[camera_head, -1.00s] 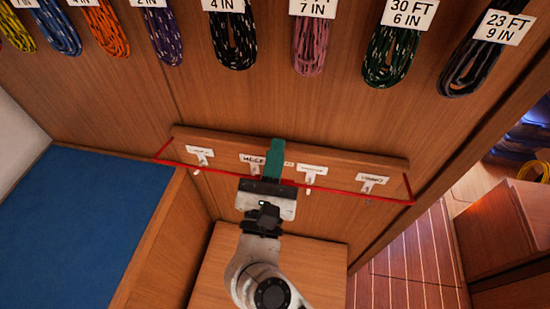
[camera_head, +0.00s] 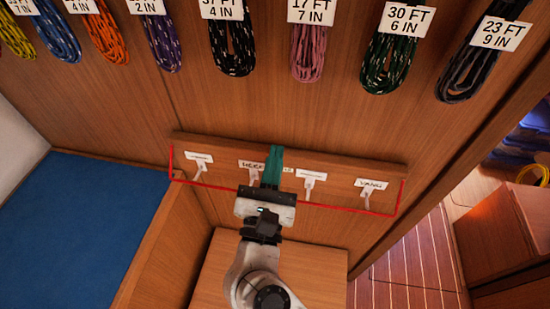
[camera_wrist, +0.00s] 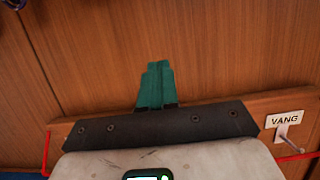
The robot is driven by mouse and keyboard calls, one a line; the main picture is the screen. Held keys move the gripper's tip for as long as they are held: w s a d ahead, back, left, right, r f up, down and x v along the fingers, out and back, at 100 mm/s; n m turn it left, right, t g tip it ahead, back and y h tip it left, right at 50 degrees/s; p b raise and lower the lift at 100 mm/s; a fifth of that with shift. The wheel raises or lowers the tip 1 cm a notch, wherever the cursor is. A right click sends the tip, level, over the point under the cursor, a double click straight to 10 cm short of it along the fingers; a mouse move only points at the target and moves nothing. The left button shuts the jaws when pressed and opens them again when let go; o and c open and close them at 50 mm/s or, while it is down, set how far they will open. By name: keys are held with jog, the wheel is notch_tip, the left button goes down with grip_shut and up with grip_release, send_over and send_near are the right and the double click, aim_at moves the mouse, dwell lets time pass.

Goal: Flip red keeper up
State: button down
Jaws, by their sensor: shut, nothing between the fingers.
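The red keeper (camera_head: 350,209) is a thin red bar running along the front of the wooden peg board (camera_head: 330,164), with a short arm at each end. It hangs low, below the labels. In the wrist view its ends show at the left (camera_wrist: 46,152) and right (camera_wrist: 295,157). My gripper (camera_head: 274,150) is shut and empty, its teal fingers over the board's middle, above the bar. In the wrist view the fingers (camera_wrist: 157,68) point up the wall. My gripper body hides the bar's middle, so I cannot tell whether they touch.
White pegs stand under labels on the board, one reading VANG (camera_head: 372,184). Several coiled lines with length tags hang above, such as the pink one (camera_head: 308,50). A blue cushion (camera_head: 75,215) lies at left. A wooden box (camera_head: 205,275) sits below.

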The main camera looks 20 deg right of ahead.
notch_tip(320, 180, down, 13)
jog(key=b, duration=0.7)
jog(key=shift+b, duration=0.35)
jog(key=shift+f, duration=0.1)
